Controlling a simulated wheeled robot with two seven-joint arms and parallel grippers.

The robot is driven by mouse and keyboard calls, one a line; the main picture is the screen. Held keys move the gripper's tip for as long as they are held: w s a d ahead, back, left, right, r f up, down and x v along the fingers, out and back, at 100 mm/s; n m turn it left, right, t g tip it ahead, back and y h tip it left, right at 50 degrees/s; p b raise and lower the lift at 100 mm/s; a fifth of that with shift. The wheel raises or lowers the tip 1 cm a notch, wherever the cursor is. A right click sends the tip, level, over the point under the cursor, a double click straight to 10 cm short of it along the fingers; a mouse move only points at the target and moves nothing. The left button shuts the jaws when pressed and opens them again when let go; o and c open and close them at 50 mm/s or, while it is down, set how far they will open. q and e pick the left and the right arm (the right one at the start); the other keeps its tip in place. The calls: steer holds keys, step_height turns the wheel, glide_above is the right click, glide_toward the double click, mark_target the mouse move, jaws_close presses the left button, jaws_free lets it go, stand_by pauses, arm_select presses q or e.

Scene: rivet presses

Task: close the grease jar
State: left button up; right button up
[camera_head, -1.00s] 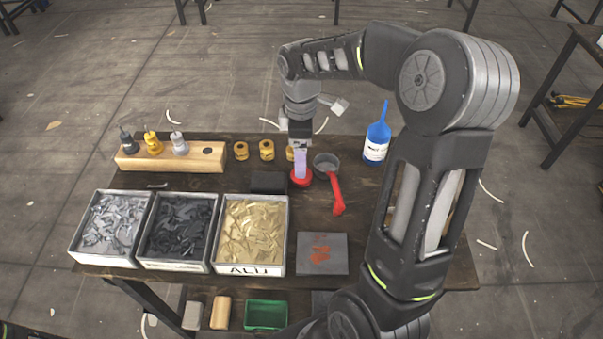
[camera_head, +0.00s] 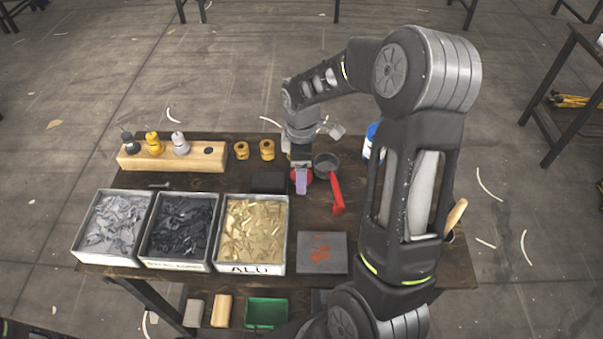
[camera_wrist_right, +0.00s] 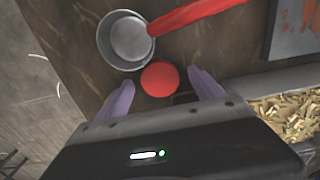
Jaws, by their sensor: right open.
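The open grey round jar (camera_head: 325,161) stands on the workbench, and its inside shows in the wrist view (camera_wrist_right: 128,40). A red handle-like piece (camera_head: 337,195) runs from the jar's rim toward the front. A round red lid (camera_wrist_right: 160,79) lies beside the jar, apart from it. In the head view the lid (camera_head: 295,174) is partly hidden behind my gripper. My right gripper (camera_head: 302,183) is over the lid, with its purple fingers open, one on each side of it in the wrist view (camera_wrist_right: 161,82). Whether they touch it I cannot tell. My left gripper is out of view.
A grey pad with red smears (camera_head: 322,265) lies in front of the jar. A black block (camera_head: 268,183) is left of the gripper. Yellow spools (camera_head: 267,149) stand behind. A blue-topped bottle (camera_head: 373,130) is partly hidden by my arm.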

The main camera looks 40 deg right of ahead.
stand_by(0.6)
steer(key=c, duration=1.4)
steer(key=shift+r, duration=0.1)
step_height(320, 180, up, 10)
steer(key=shift+f+b, duration=0.1)
steer(key=shift+b, duration=0.25)
